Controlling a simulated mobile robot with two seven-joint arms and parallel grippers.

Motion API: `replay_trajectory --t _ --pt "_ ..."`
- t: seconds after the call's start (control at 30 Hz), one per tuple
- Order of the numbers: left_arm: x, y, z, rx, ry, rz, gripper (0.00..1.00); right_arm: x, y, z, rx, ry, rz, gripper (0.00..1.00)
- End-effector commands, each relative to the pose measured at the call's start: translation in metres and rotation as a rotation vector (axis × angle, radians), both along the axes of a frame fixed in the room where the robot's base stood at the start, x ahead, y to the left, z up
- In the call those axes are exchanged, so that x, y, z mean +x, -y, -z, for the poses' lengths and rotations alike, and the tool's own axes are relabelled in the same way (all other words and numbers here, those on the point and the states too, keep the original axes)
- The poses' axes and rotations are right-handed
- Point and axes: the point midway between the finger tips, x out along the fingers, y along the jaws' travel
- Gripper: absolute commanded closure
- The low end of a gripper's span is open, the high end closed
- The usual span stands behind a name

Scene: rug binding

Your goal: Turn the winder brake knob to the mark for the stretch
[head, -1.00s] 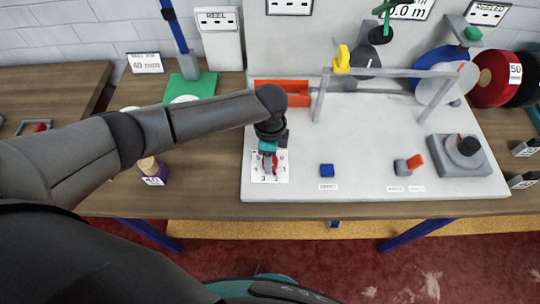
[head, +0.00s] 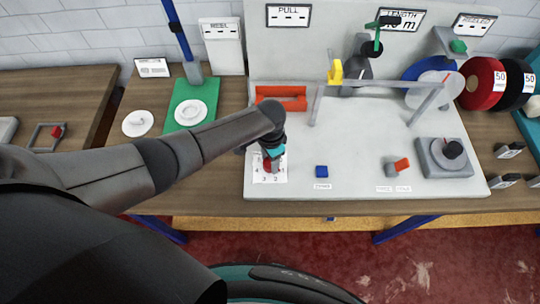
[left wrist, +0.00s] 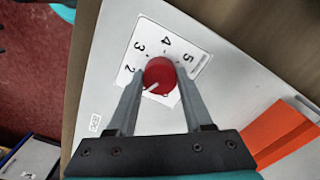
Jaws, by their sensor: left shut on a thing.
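The brake knob is round and red (left wrist: 160,75), with a white line running to its lower left in the left wrist view. It sits on a white dial card (left wrist: 185,48) with printed numbers; 2, 3, 4 and 5 are readable there. The line points below the 2, towards the finger on the left; the number at its end is hidden. My left gripper (left wrist: 158,92) has its fingers on both sides of the knob and is shut on it. In the head view the gripper (head: 271,162) covers much of the knob, over the card (head: 259,176). My right gripper is out of view.
Red reel (head: 482,82) stands right.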

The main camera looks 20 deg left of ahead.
Motion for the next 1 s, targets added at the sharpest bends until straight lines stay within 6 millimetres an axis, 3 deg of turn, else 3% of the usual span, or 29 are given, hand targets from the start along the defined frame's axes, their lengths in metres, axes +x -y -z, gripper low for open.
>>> replay_trajectory --t 0.3,0.8,0.83,1.0 --pt "0.0000 0.0004 -0.0007 0.000 0.000 -0.114 1.00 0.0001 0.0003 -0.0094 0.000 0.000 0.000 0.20" --pt "0.0004 0.0002 0.0000 0.000 0.001 -0.132 1.00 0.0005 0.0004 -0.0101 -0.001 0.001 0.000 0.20" --pt "0.0004 0.0002 0.0000 0.000 0.001 -0.132 0.48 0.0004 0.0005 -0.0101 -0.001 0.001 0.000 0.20" --pt "0.0004 0.0002 0.0000 0.000 0.001 -0.132 0.29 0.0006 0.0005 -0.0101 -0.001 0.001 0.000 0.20"
